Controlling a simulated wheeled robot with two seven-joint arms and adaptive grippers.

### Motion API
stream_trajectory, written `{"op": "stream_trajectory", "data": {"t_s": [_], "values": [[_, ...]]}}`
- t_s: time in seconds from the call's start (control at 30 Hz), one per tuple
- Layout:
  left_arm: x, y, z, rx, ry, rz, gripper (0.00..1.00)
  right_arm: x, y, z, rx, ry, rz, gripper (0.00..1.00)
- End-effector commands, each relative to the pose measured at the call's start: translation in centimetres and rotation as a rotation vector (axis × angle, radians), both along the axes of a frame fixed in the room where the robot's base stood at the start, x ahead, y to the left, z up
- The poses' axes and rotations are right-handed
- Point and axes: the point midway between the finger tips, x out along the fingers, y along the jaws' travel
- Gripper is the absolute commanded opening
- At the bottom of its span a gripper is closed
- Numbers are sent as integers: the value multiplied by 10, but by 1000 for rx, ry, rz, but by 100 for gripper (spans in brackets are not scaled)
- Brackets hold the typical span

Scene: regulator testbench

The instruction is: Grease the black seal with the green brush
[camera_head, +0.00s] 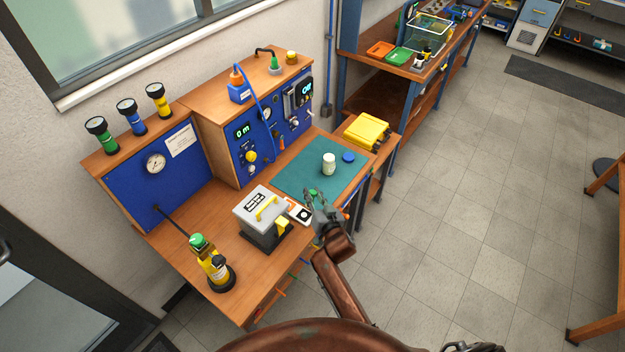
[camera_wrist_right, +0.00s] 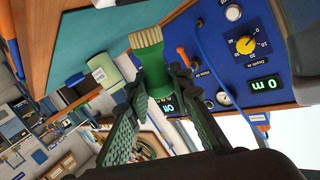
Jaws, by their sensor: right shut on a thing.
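My right gripper (camera_head: 318,204) is above the front edge of the bench, near the green mat. It is shut on the green brush (camera_head: 313,192). In the right wrist view, the brush (camera_wrist_right: 148,50) stands between the fingers (camera_wrist_right: 155,88), its pale bristles pointing away from the gripper. A small black round thing on a white square (camera_head: 304,214) lies beside the gripper; it may be the black seal, but it is too small to tell. A white jar (camera_head: 329,164) stands on the mat, with a blue lid (camera_head: 348,157) beside it. My left gripper is not in view.
The green mat (camera_head: 290,178) is mostly clear. A grey case (camera_head: 262,212) with a yellow handle stands left of the gripper. A yellow and black cylinder (camera_head: 214,266) stands farther left. Blue gauge panels (camera_head: 165,172) line the back. A yellow case (camera_head: 366,132) lies beyond the mat.

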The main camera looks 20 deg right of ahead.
Motion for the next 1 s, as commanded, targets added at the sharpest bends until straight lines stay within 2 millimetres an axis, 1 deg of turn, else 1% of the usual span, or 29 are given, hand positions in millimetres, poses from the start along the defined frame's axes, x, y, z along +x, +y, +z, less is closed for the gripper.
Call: {"op": "stream_trajectory", "data": {"t_s": [0.03, 0.27, 0.53, 0.7, 1.0], "values": [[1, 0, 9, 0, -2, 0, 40, 1, 1, 13, 0, -7, 1, 0], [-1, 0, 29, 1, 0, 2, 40, 1, 3, 33, 0, -6, 5, 0], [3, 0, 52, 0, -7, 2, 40, 2, 6, 57, -1, -6, 8, 0], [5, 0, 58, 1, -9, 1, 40, 2, 7, 63, -1, -4, 10, 0], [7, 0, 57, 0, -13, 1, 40, 2, 7, 62, -1, -4, 10, 0]]}}
